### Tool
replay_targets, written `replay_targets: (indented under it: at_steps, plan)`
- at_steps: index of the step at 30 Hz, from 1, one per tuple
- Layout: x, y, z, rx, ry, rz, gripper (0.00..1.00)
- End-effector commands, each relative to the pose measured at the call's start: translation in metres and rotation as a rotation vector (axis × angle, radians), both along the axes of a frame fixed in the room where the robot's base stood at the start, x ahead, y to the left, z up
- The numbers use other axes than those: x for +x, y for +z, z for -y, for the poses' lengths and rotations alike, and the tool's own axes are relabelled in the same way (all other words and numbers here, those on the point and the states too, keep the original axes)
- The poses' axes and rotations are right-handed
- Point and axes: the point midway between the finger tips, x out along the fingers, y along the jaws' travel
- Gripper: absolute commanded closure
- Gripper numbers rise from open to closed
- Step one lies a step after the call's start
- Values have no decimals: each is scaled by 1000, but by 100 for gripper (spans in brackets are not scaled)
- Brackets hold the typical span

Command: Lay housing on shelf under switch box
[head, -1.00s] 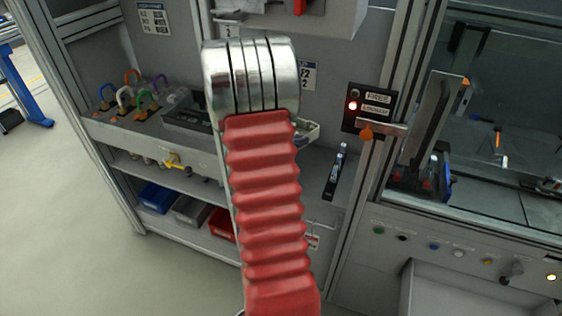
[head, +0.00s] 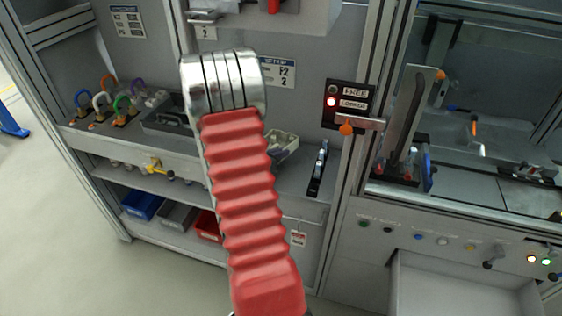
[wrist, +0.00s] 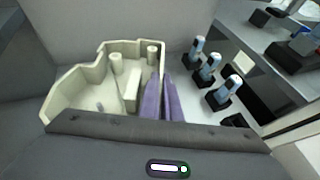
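The housing (wrist: 95,85) is an open, cream-coloured tray-like part with posts inside. In the wrist view my gripper (wrist: 162,98) has two purple fingers close together, shut on the housing's right wall. In the head view the housing (head: 286,146) shows partly behind my red ribbed arm, and my fingers are hidden there. The switch box (head: 318,12) is the grey box with a red handle at the top. The grey shelf (head: 292,182) lies below it, with the housing over its back part. I cannot tell whether the housing touches the shelf.
A black rack (head: 318,170) of upright pegs stands on the shelf just right of the housing. A lock panel (head: 346,104) with a lit red lamp is on the post to the right. A dark tray (head: 168,122) and coloured hooked parts (head: 118,106) are at left.

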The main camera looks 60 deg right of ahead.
Motion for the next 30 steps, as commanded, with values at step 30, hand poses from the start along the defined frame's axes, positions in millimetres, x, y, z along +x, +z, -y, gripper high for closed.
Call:
replay_targets:
  at_steps: [30]
  plan:
    - [0,-39,0,1,1,1,86]
